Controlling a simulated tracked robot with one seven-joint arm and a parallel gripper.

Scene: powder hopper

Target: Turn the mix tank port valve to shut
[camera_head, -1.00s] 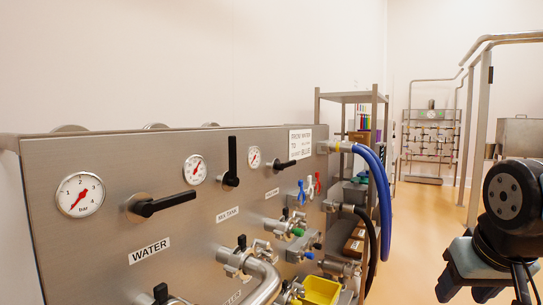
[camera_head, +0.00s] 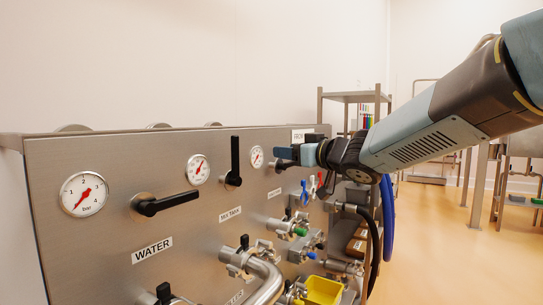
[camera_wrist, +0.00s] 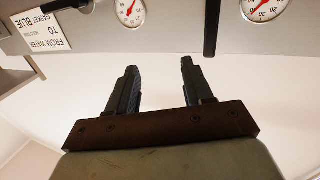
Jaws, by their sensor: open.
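The mix tank valve is a black lever (camera_head: 235,158) on the steel panel, standing upright above the MIX TANK label (camera_head: 230,214). In the wrist view, where the panel appears upside down, the lever (camera_wrist: 212,25) lies beyond my fingers, a little to their right. My gripper (camera_head: 284,157) is to the right of the lever in the head view, with its jaws apart and not touching it. In the wrist view nothing is between my fingertips (camera_wrist: 160,68). In the head view my gripper hides the third valve's lever.
The WATER lever (camera_head: 168,203) is nearly horizontal on the left. Gauges (camera_head: 198,168) flank the mix tank lever. Pipe fittings, small coloured valves and a yellow bin (camera_head: 322,290) stick out below. A sign (camera_wrist: 40,30) and a blue hose (camera_head: 387,215) are at the right end.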

